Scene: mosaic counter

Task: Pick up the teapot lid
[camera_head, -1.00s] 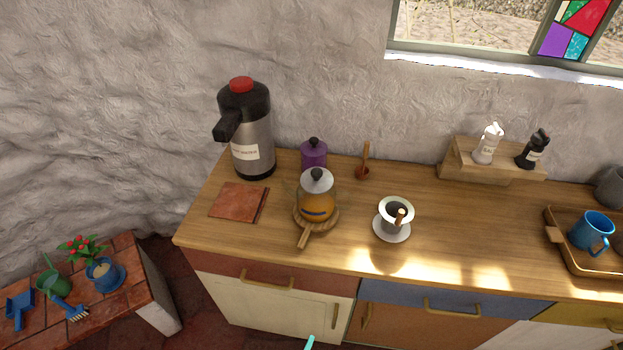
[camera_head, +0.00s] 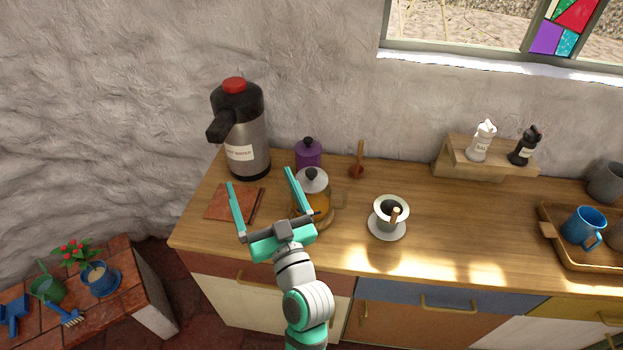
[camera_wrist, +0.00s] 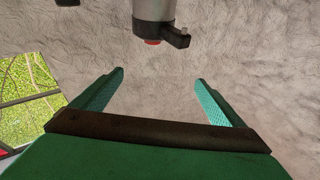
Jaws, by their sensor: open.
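The teapot lid (camera_head: 314,184) is a silver-grey dome with a black knob. It sits on the glass teapot (camera_head: 320,203), which holds amber liquid and stands on a round wooden trivet (camera_head: 327,222). My gripper (camera_head: 259,178) is open and empty, with its teal fingers spread. In the head view it appears in front of and left of the teapot, and its right finger overlaps the teapot's left side; contact cannot be told. The wrist view shows my open gripper (camera_wrist: 158,76) with nothing between the fingers; the lid is not in that view.
A tall hot-water dispenser (camera_head: 243,135) stands back left, also seen inverted in the wrist view (camera_wrist: 154,12). A purple canister (camera_head: 308,157) is close behind the lid. A reddish-brown pad (camera_head: 222,203), a dripper cup (camera_head: 389,213) and a tray (camera_head: 560,252) share the counter.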

